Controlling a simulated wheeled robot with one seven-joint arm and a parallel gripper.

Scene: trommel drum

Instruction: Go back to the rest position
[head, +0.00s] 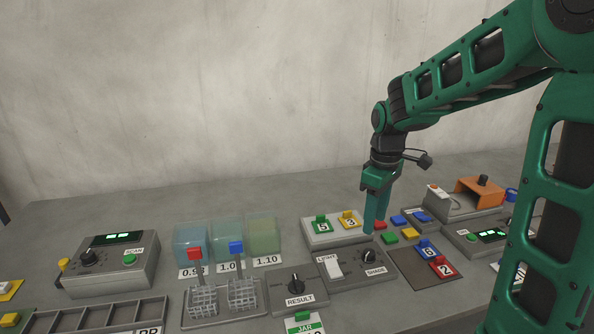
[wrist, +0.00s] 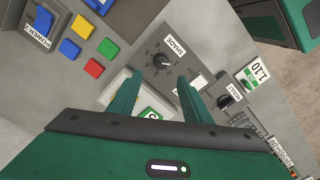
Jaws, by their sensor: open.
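My gripper (head: 375,226) hangs pointing down at the end of my green arm, right of the middle of the head view. In the wrist view my two green fingers (wrist: 159,80) are apart with nothing held between them. The fingertips are near the panel with the black SHADE knob (head: 368,256), which also shows ahead of them in the wrist view (wrist: 162,60). Part of a green numbered block (wrist: 150,113) shows between the fingers. The white tray (head: 335,238) with the green 5 and yellow 3 blocks is left of the gripper in the head view.
Red (wrist: 93,68), green, yellow and blue squares lie close beside the gripper. An orange device (head: 482,192) and a panel with a green display (head: 491,235) stand right. Three coloured tanks (head: 228,238) and a SCAN box (head: 108,262) stand left. The air above the bench is clear.

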